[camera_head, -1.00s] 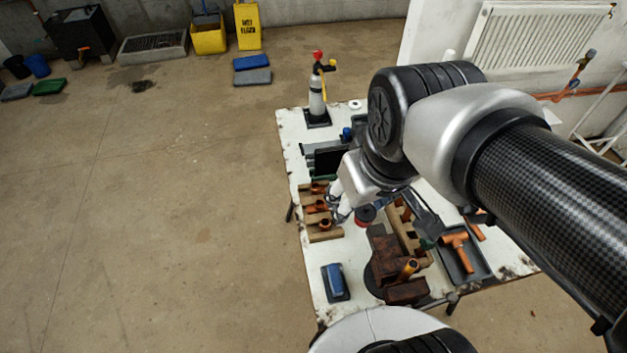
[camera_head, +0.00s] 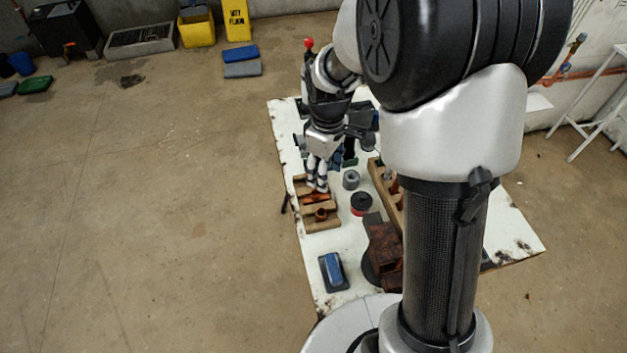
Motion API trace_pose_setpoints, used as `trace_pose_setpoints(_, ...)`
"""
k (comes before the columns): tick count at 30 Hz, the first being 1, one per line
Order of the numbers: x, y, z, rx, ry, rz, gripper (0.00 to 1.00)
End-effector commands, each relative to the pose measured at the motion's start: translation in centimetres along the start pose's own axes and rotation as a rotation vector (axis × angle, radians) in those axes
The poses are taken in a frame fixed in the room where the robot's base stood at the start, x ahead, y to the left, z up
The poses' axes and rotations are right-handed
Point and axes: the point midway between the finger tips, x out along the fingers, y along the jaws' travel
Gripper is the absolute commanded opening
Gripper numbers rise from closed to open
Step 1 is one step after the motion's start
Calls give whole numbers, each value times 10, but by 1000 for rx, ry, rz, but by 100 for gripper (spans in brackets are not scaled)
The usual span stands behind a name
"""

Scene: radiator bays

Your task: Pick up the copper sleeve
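A wooden rack (camera_head: 326,227) on the left side of the white table holds small copper pieces. One copper piece (camera_head: 321,214) sits in the front part of the rack. A second copper piece (camera_head: 314,198) lies just behind it, close under my fingertips. I cannot tell which of them is the copper sleeve. My gripper (camera_head: 317,184) points down over the rear half of the rack, and its fingers hide what is there. The fingers look near each other, but their gap and any contact with copper are too small to make out.
A grey ring-shaped part (camera_head: 351,179) and a black-and-red round item (camera_head: 361,203) stand right of the rack. A rusty vise (camera_head: 384,250) and a blue item on a dark pad (camera_head: 333,270) are nearer. My arm hides much of the table's right side.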

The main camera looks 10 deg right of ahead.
Motion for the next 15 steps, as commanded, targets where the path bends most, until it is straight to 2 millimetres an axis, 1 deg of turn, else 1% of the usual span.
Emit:
trace_pose_setpoints(5,25,0,0,-8,-5,-5,49)
trace_pose_setpoints(9,57,-1,0,-7,-6,-7,49)
trace_pose_setpoints(15,99,-1,0,-6,-5,-5,49)
